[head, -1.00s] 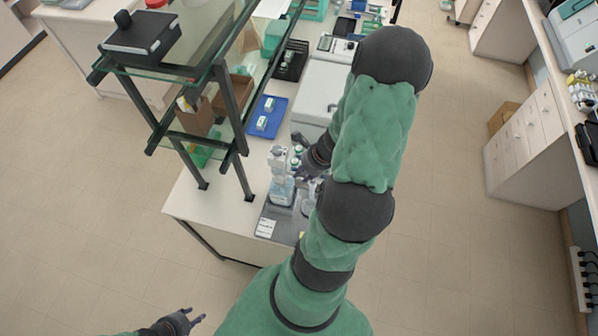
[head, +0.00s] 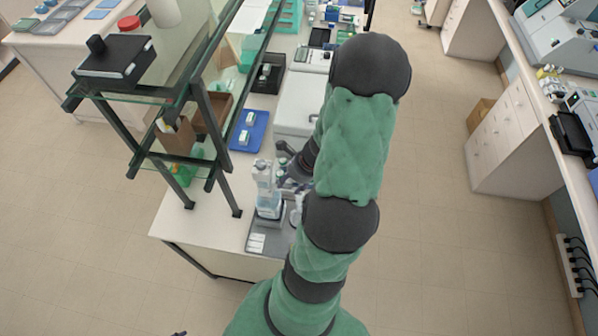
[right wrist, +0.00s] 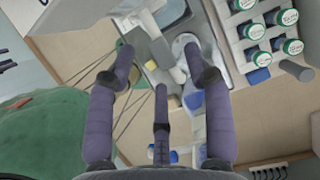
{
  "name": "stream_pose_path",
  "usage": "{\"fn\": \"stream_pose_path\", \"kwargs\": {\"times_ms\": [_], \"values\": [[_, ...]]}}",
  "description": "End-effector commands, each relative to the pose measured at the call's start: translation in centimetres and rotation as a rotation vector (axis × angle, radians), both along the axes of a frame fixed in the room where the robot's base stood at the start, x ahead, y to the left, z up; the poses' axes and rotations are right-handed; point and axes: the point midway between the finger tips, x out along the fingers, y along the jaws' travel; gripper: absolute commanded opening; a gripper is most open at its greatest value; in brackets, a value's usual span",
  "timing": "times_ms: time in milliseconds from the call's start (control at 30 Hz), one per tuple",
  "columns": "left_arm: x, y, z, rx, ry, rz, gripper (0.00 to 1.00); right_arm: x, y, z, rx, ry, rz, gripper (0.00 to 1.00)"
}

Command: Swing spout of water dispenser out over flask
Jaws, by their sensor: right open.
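The water dispenser (head: 268,206), a clear bottle with bluish contents and a pale upright top, stands near the front end of the bench. Its spout's direction is too small to make out. A clear glass piece (head: 296,216), perhaps the flask, stands just right of it, partly hidden by my right arm. My right gripper (head: 286,180) is close to the right side of the dispenser's top; I cannot tell whether it touches. In the right wrist view its fingers (right wrist: 160,62) are spread, with nothing between them. Only a dark tip of my left gripper (head: 180,333) shows at the bottom edge.
A dark tray (head: 264,240) lies under the dispenser. A blue tray (head: 243,138) with small items and a white box-shaped device (head: 297,100) are behind. A glass shelf rack (head: 209,125) stands to the left. Several green-capped bottles (right wrist: 289,18) show in the right wrist view.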

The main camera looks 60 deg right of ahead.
Motion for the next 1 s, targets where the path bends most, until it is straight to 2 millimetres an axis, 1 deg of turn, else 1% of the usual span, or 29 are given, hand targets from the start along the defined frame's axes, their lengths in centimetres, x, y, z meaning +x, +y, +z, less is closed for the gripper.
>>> {"fn": "stream_pose_path", "kwargs": {"times_ms": [300,400,500,700,1000], "values": [[0.0,0.0,0.0,0.0,0.0,0.0,0.4,-2.3,-0.9,5.8,-0.005,-0.001,-0.001,0.52],[0.0,0.0,0.0,0.0,0.0,0.0,0.4,-2.9,-1.0,7.3,-0.004,0.002,-0.002,0.52],[0.0,0.0,0.0,0.0,0.0,0.0,0.4,-3.3,-1.1,8.3,-0.001,0.001,0.0,0.52],[0.0,0.0,0.0,0.0,0.0,0.0,0.4,-3.7,-1.2,9.2,0.001,0.002,-0.001,0.52],[0.0,0.0,0.0,0.0,0.0,0.0,0.4,-3.7,-1.1,9.2,0.001,0.002,0.001,0.52]]}}
